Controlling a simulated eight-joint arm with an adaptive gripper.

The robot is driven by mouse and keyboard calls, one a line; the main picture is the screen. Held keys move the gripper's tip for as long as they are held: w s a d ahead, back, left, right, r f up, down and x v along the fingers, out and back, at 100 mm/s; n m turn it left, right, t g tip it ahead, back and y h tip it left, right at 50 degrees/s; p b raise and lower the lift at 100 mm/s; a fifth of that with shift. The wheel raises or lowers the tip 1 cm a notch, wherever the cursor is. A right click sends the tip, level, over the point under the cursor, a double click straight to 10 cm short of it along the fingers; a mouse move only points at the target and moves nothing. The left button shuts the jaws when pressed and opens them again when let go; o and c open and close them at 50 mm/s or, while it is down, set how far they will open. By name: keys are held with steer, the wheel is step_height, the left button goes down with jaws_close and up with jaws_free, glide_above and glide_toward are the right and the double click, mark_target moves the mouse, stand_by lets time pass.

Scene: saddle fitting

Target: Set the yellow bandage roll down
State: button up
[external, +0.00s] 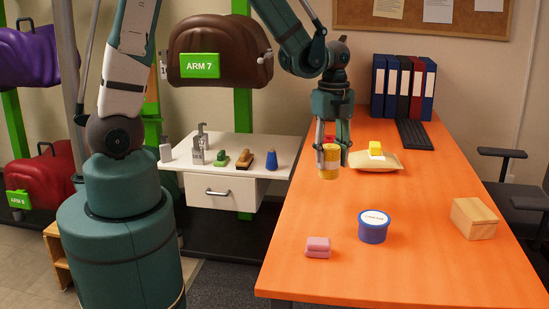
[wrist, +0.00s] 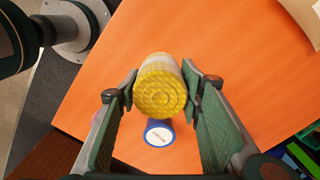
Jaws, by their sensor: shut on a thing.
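The yellow bandage roll (external: 328,162) is upright between the fingers of my gripper (external: 337,160), near the left edge of the orange table (external: 335,250). In the wrist view the roll (wrist: 160,85) shows its yellow spiral end and a paler band around its side. The two green-padded fingers of my gripper (wrist: 163,92) are shut on it from both sides. The roll appears to be held above the table; the exact gap under it is hard to tell.
A blue-and-white tub (external: 373,227), a pink block (external: 318,247) and a wooden box (external: 475,217) stand on the table's front half. A tan tray (external: 388,163) with a yellow item (external: 376,149) lies right of my gripper. The table's middle is clear.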

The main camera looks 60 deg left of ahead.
steer(key=w+d, duration=0.4)
steer(key=d, duration=1.1)
steer(key=w+d+n, duration=0.1)
steer(key=w+d, duration=0.3)
steer(key=d, duration=1.1)
steer(key=shift+d+r+p, duration=0.15)
steer(key=shift+d+p, duration=0.2)
steer(key=shift+w, duration=0.1)
step_height(320, 180, down, 6)
steer(key=shift+b, duration=0.45)
steer(key=shift+f+b, duration=0.3)
steer(key=shift+f, duration=1.75)
steer(key=shift+f, duration=0.15)
